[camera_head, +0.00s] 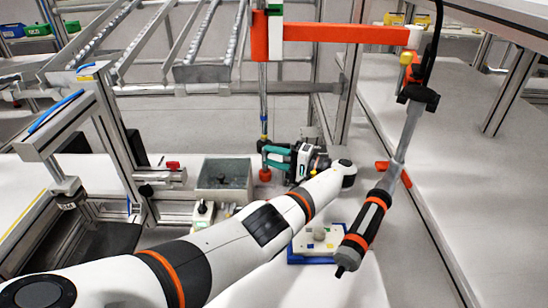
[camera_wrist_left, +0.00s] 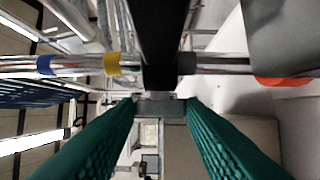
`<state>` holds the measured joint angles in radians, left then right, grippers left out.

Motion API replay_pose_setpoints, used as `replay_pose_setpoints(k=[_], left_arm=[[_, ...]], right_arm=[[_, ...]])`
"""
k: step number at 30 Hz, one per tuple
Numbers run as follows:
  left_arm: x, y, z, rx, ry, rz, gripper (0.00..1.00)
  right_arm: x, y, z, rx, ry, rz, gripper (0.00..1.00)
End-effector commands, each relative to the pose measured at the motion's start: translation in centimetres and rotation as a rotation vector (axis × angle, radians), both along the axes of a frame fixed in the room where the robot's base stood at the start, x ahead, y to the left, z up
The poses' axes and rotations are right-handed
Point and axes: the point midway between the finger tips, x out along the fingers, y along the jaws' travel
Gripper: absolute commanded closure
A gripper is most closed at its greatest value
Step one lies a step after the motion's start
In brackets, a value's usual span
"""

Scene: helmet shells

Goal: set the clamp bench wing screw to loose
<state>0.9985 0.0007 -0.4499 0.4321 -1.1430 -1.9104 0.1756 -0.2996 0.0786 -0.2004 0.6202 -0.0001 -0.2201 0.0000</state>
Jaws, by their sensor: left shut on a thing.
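My left gripper (camera_head: 270,156), with teal fingers, is at an upright metal rod (camera_head: 263,105) with yellow and blue bands and an orange foot. In the left wrist view, the green fingers (camera_wrist_left: 160,106) are shut with a small gap on a grey piece. A black bar runs in front of the banded rod there. I take the held piece to be the wing screw (camera_wrist_left: 160,108), but the fingers hide most of it, and its turn position cannot be read. My right gripper is not in view.
A grey box (camera_head: 238,168) stands left of the gripper. A blue base with a white plate (camera_head: 299,244) lies below my forearm. A black and orange tool (camera_head: 364,228) hangs at the right, near the arm. An orange bar (camera_head: 345,33) crosses above.

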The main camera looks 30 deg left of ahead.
Motion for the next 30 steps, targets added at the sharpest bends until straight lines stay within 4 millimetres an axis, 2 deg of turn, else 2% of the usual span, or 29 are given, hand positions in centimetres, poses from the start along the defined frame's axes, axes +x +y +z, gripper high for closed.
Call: replay_pose_setpoints(k=[1,3,13,22,30], left_arm=[[-0.1,-0.1,-0.2,-0.002,0.004,0.001,0.62],[-0.1,-0.1,-0.2,-0.002,0.004,0.001,0.55],[0.1,-0.6,-0.2,-0.002,0.001,-0.001,0.55],[0.9,-5.4,-0.7,-0.002,0.000,-0.002,0.55],[1.1,-7.5,-0.4,-0.001,0.002,0.000,0.55]], right_arm=[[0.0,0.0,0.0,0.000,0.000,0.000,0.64],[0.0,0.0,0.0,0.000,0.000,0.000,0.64],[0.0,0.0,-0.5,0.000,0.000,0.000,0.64],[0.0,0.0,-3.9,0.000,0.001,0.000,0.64],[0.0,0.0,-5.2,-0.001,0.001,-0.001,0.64]])
